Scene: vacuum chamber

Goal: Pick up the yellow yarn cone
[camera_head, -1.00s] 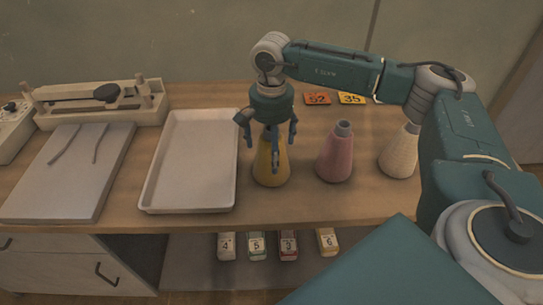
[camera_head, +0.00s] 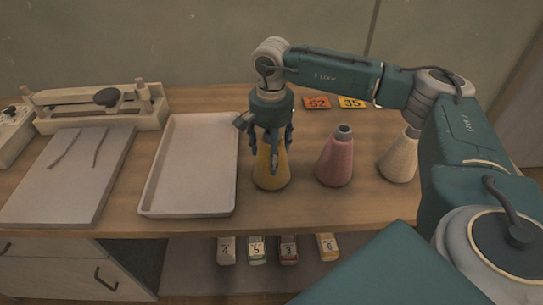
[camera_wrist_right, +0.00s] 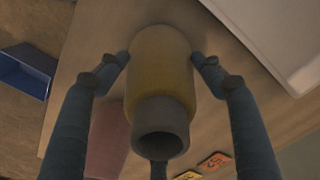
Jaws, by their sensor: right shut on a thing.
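The yellow yarn cone (camera_head: 270,172) stands upright on the wooden table, just right of the white tray. My right gripper (camera_head: 270,150) is over it from above, with its fingers around the cone's upper part. In the right wrist view the yellow cone (camera_wrist_right: 160,75) with its grey hollow tip lies between the fingers, which are shut on it. The cone's top is hidden by the gripper in the head view. My left gripper is not in view.
A pink cone (camera_head: 335,160) and a cream cone (camera_head: 399,158) stand to the right. The empty white tray (camera_head: 190,211) is close on the left. Number cards (camera_head: 317,102) lie behind. Several numbered items (camera_head: 257,250) sit on the lower shelf.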

